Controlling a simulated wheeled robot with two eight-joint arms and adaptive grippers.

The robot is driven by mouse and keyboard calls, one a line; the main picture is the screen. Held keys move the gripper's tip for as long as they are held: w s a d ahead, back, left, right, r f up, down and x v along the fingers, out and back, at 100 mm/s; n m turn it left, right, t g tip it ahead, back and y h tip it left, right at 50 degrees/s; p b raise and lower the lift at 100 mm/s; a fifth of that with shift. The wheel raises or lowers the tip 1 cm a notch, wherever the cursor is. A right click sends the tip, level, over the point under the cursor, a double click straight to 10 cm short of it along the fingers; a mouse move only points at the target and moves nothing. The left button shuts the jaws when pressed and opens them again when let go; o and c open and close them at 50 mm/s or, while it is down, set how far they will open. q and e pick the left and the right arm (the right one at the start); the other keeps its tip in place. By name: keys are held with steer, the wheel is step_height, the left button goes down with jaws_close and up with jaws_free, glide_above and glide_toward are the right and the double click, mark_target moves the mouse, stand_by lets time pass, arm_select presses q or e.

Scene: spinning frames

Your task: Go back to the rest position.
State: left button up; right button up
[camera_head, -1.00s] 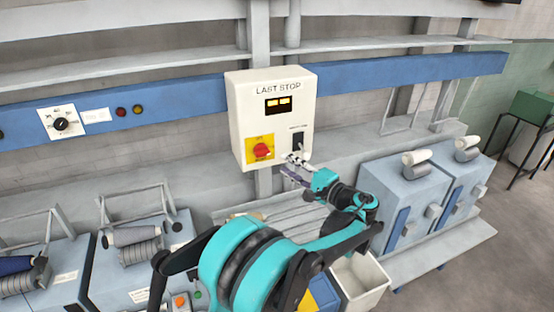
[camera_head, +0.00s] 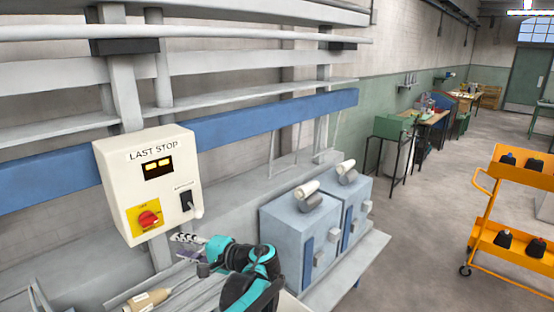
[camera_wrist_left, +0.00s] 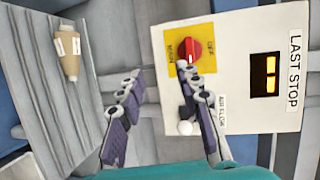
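My left gripper (camera_head: 187,245) is just below the lower right corner of the cream LAST STOP box (camera_head: 118,180) in the head view. In the left wrist view the two fingers of my left gripper (camera_wrist_left: 162,115) are spread apart with nothing between them. The box carries a red rotary switch (camera_head: 149,219) on a yellow plate and a black lever switch (camera_head: 187,201) with a white knob. In the left wrist view the white knob (camera_wrist_left: 185,128) shows close to one finger; I cannot tell whether they touch. My right gripper is not in view.
A tan bobbin (camera_head: 150,299) lies on the grey slatted surface below the box. Blue-grey machine units (camera_head: 288,232) with white cones stand right of my arm. An orange trolley (camera_head: 510,225) stands at the far right. The floor (camera_head: 410,240) between is clear.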

arm_select(q)
steer(key=s+a+f+h+b, duration=0.2)
steer(key=s+f+h+b, duration=0.15)
steer(key=s+f, duration=0.35)
steer(key=s+d+f+n+t+h+b, duration=0.1)
steer(key=s+d+f+h+b, duration=0.3)
steer(key=s+f, duration=0.4)
steer(key=s+d+f+n+h+b, duration=0.3)
steer(key=s+d+f+h+b, duration=0.2)
steer(key=f, duration=0.7)
steer(key=s+d+h, duration=0.2)
steer(key=s+d, duration=0.1)
steer(key=s, duration=0.1)
steer(key=shift+d+f+t, duration=0.2)
steer(key=shift+d+t, duration=0.15)
steer(key=shift+t, duration=0.05)
steer(key=shift+h, duration=0.25)
